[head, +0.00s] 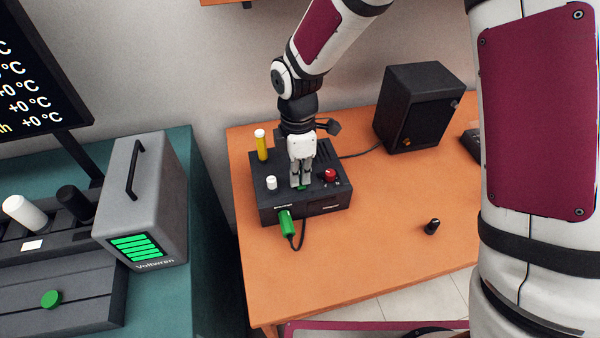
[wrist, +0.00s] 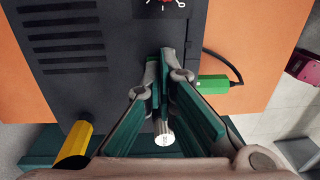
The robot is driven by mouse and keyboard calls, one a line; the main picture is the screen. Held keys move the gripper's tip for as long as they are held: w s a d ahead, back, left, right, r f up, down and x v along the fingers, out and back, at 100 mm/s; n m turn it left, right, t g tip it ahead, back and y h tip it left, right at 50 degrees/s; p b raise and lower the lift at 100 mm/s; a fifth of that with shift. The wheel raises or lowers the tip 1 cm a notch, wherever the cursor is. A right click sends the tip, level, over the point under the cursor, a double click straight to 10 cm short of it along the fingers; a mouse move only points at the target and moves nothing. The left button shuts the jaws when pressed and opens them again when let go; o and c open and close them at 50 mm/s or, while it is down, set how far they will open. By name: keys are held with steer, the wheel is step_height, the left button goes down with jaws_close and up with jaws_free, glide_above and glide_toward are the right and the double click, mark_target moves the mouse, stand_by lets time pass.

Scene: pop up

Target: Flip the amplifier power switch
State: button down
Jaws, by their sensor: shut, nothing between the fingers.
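The amplifier (head: 275,209) is a black box on the orange table. A red knob (head: 330,175), a white knob (head: 271,183) and a yellow, white-tipped cylinder (head: 261,146) stand on its top. A green plug (head: 287,224) with a black cable is in its front. My gripper (head: 301,184) points down, shut and empty, with its fingertips at the amplifier's top between the white and red knobs. In the wrist view the green-padded fingers (wrist: 166,60) meet over the dark top (wrist: 115,75). I cannot make out the power switch; the fingers may hide it.
A black speaker (head: 408,105) stands behind right, cabled toward the amplifier. A small black knob-like object (head: 432,227) lies on the orange table (head: 350,270). The front of the orange table is mostly clear.

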steer(key=shift+s+d+f, duration=0.1)
steer(key=shift+s+f, duration=0.05)
steer(key=shift+f, duration=0.2)
steer(key=shift+s+d+p, duration=0.15)
steer(key=shift+s+p, duration=0.15)
steer(key=shift+s, duration=0.35)
step_height(320, 180, up, 15)
steer(key=w+p, duration=0.2)
steer(key=p, duration=0.1)
steer(key=shift+a, duration=0.3)
steer(key=s+d+r+m+t, duration=0.1)
steer(key=s+d+r+m, duration=0.35)
steer(key=d+r, duration=0.2)
steer(key=s+d+r+m+t, duration=0.2)
steer(key=s+d+r+m, duration=0.1)
steer(key=d+r+m, duration=0.3)
steer(key=s+d+r+m+t+p, duration=0.1)
steer(key=s+d+r+m+t, duration=0.1)
steer(key=s+d+m, duration=0.7)
steer(key=s+m, duration=0.1)
steer(key=s, duration=0.4)
steer(key=shift+d+r+m+p, duration=0.15)
steer(key=shift+d+m+p, duration=0.15)
steer(key=shift+m+p, duration=0.05)
